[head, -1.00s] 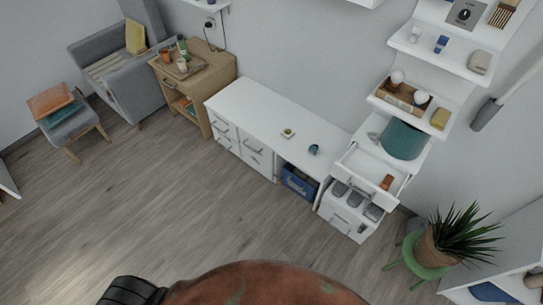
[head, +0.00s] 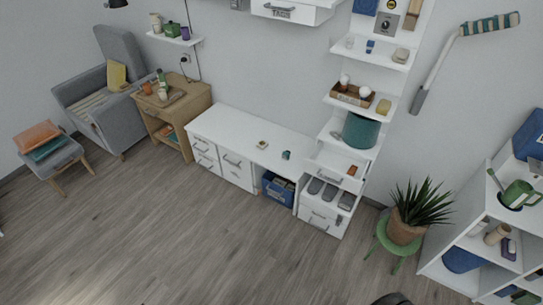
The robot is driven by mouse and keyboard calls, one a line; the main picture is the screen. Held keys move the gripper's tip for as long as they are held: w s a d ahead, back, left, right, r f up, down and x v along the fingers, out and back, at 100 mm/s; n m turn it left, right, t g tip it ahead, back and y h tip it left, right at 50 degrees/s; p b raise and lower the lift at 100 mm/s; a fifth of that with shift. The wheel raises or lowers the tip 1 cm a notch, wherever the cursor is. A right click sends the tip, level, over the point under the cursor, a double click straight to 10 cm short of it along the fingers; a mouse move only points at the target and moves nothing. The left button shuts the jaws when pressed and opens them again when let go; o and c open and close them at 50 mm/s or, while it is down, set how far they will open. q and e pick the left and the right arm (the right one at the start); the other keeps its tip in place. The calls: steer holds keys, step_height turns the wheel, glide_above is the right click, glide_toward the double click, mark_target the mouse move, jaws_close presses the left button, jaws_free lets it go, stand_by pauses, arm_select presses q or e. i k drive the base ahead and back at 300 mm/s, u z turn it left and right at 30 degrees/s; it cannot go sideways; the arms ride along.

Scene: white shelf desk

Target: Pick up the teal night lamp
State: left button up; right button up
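A small teal object (head: 286,155), which looks like the night lamp, stands on the right part of the white desk top (head: 235,132). It is too small in the head view to make out its details. A small pale dish-like item (head: 262,145) lies to its left, apart from it. Neither of my grippers shows in the head view, and nothing touches the teal object.
Right of the desk, a white shelf unit holds a big teal bin (head: 361,130) above an open drawer (head: 335,170). A potted plant (head: 405,215) on a green stool stands right of it. A blue box (head: 277,188) sits under the desk. The wooden floor (head: 190,235) before the desk is clear.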

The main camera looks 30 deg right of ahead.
mark_target(287, 154)
steer(key=u, duration=0.3)
steer(key=i, duration=1.65)
steer(key=z, duration=0.5)
